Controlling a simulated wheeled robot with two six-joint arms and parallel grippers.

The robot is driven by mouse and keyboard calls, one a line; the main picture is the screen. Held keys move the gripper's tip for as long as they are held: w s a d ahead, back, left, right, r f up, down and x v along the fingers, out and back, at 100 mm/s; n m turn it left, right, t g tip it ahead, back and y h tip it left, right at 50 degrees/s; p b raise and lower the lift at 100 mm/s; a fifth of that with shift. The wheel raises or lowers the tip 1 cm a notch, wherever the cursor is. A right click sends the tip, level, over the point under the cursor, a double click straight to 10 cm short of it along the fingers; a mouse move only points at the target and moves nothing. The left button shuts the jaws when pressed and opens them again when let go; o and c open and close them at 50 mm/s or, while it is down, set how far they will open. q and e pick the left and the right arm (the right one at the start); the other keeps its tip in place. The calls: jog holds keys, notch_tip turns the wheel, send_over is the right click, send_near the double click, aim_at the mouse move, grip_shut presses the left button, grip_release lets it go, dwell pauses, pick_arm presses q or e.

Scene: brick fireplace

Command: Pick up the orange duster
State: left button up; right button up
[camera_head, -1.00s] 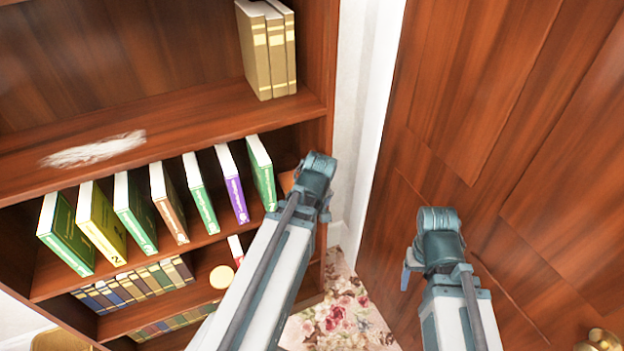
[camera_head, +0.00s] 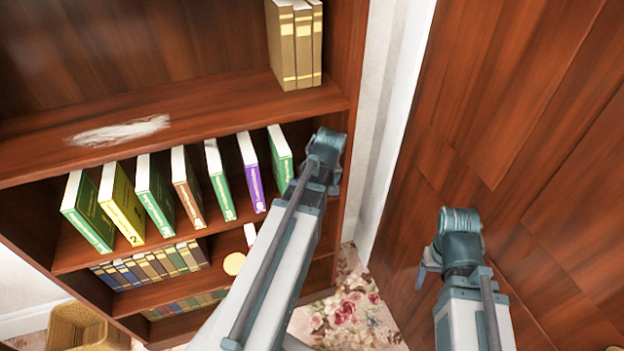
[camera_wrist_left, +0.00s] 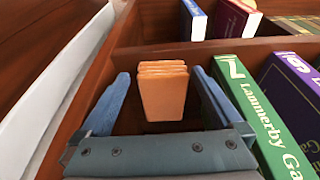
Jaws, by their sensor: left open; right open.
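The orange duster (camera_wrist_left: 163,90) shows in the left wrist view as a ribbed orange block standing in the shelf compartment, beside a green book. My left gripper (camera_wrist_left: 160,76) is open, with one blue finger on each side of the duster. The fingers appear apart from it. In the head view my left arm reaches to the right end of the middle shelf; its fingers and the duster are hidden behind the arm. My right gripper (camera_head: 422,272) is mostly hidden behind its wrist, in front of the wooden panelling, away from the shelf.
The green book (camera_wrist_left: 255,110) stands close to my left gripper's right finger. Several books line the middle shelf, with smaller books and a round pale item (camera_head: 234,264) below. The bookcase side wall and wooden panelling (camera_head: 530,150) flank my arms. A basket (camera_head: 78,325) is lower left.

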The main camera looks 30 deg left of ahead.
pick_arm(q)
jog(key=w+a, duration=0.3)
jog(key=a, duration=0.1)
jog(key=shift+w, duration=0.35)
jog(key=shift+w+a+f+b, duration=0.15)
jog(key=shift+a+f+b, duration=0.15)
jog(key=shift+f+b, duration=0.1)
jog(key=shift+f, duration=0.3)
jog(key=shift+r, duration=0.15)
jog(key=shift+c, duration=0.3)
jog(key=c, duration=1.1)
jog(key=shift+o, duration=0.2)
